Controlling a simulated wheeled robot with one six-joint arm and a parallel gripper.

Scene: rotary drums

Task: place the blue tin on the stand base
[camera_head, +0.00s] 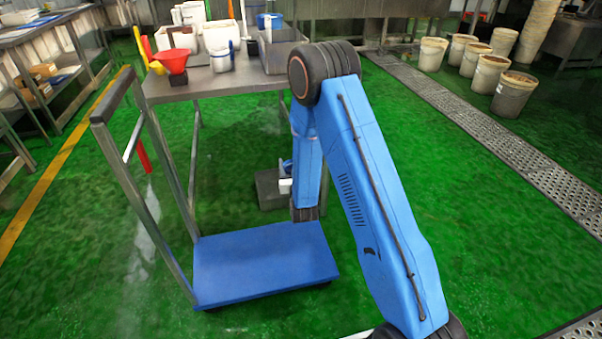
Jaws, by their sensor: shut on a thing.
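My arm rises from the lower right, and its forearm points down and away over the floor. I cannot pick out the blue tin with certainty. A small blue item (270,20) stands at the back of the grey table (215,84), too small to identify.
A platform trolley with a blue deck (262,262) stands before the table, its handle (112,95) at left. A dark box (268,190) sits beside my forearm. White tubs (220,36) crowd the table's back. Buckets (513,94) stand far right.

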